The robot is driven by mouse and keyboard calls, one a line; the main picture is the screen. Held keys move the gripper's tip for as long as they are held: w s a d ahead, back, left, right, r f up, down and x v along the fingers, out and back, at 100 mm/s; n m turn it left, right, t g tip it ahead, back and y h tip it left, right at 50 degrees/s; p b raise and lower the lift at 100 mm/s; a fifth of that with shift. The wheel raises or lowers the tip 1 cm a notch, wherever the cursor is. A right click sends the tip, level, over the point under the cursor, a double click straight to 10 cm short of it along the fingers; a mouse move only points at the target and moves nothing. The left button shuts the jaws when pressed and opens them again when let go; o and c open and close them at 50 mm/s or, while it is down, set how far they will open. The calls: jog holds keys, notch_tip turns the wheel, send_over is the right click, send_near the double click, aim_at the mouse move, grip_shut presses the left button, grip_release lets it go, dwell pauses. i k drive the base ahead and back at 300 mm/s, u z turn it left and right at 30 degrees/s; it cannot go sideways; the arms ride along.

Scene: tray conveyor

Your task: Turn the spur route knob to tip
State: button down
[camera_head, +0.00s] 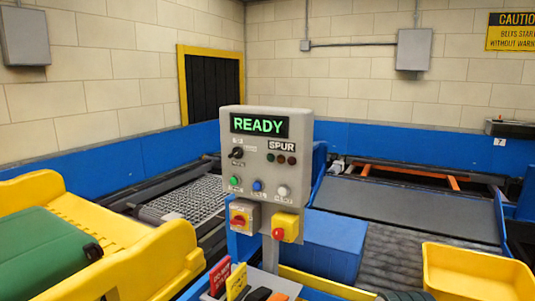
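A grey control box (267,190) on a post stands in the middle of the head view, with a screen (259,125) reading READY in green. A small black rotary knob (236,153) sits at its upper left, with small labels above and below it. The labels are too small to read, and I cannot tell which position the knob points to. A SPUR label (282,147) is at the right, above several small lamps (281,159), one dark green and the others dark reddish. My gripper is not visible.
Green, blue and white buttons (258,186) line the box's lower face. A yellow chute with a green case (45,255) is left; a yellow tub (478,270) is right, near the belt (410,207).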

aim_at(236, 152)
jog(key=k, duration=0.65)
jog(key=u, duration=0.8)
jog(key=i, duration=1.65)
jog(key=z, duration=0.95)
